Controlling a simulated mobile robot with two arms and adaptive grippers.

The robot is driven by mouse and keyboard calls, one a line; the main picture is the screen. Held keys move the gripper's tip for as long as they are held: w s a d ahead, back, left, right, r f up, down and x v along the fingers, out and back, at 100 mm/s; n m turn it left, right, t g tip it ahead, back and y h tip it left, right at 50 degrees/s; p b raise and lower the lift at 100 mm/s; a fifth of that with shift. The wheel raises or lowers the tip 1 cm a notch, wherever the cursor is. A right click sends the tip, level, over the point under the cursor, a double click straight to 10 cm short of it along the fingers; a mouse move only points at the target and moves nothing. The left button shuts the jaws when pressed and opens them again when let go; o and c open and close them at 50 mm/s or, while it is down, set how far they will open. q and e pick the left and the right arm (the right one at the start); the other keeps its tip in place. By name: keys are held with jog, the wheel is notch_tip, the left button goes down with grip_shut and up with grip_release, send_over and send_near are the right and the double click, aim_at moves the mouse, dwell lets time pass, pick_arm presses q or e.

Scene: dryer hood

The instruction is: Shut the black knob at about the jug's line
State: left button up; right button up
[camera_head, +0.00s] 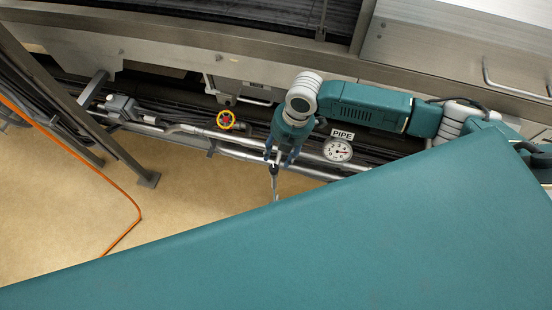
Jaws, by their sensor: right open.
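My right gripper (279,160) points down in front of the pipe run, its fingers apart. A small dark piece with a thin grey stem (275,185) shows just below the fingertips. I cannot tell whether it is the black knob, or whether the fingers touch it. No jug can be made out. My left gripper is not in view.
A round gauge (338,150) under a "PIPE" label (342,134) is right of the gripper. Silver pipes (235,142) run along the machine. An orange cable (124,190) lies on the tan floor (200,210). A metal post (75,95) stands at left. My teal body hides the lower right.

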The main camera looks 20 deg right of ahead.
aim_at(274, 168)
pick_arm(q)
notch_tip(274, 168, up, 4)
jog(key=p, duration=0.2)
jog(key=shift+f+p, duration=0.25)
jog(key=shift+p, duration=0.05)
pick_arm(e)
jog(key=f+m, duration=0.3)
jog(key=f+m+t+y, duration=0.1)
jog(key=f+m, duration=0.2)
jog(key=f+m+y, duration=0.1)
jog(key=f+m, duration=0.2)
jog(key=f, duration=0.1)
jog(key=shift+w+a+m, duration=0.3)
jog(key=shift+a, duration=0.05)
